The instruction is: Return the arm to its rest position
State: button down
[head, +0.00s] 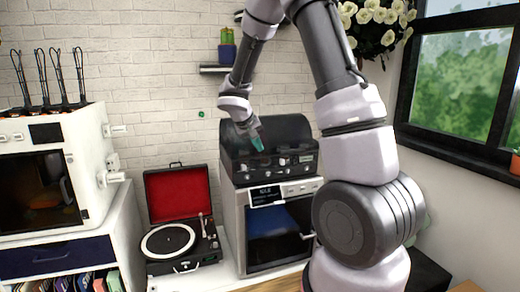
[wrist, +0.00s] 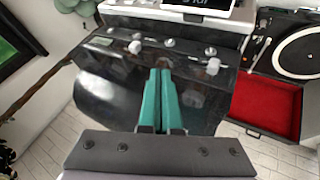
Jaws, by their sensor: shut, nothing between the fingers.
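My gripper (head: 257,141) has teal fingers and hangs at the end of my raised arm, in front of a black domed machine (head: 290,128) in the head view. In the wrist view the two teal fingers (wrist: 161,75) lie together, with nothing between them. The black machine's front panel with white knobs (wrist: 168,42) shows just beyond the fingertips. I cannot tell how far the fingers are from it.
The black machine stands on a silver oven-like unit (head: 240,225). An open record player with a red lid (head: 178,192) stands to its left. A white 3D-printer-like box (head: 92,150) is further left. White flowers (head: 375,18) hang near the window (head: 465,80).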

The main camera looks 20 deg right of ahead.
dwell(0.3)
jog(key=s+d+r+m+y, duration=0.1)
jog(key=s+r+m+y, duration=0.15)
jog(key=s+r, duration=1.05)
jog(key=s+a+r+t+y, duration=0.1)
jog(key=s+a+r+y, duration=0.1)
jog(key=s, duration=0.6)
jog(key=s+a+r+t+y, duration=0.1)
jog(key=s+a+r+y, duration=0.2)
jog(key=s, duration=0.5)
jog(key=shift+s+a+r+t, duration=0.25)
jog(key=shift+a+r, duration=0.2)
jog(key=shift+r, duration=0.25)
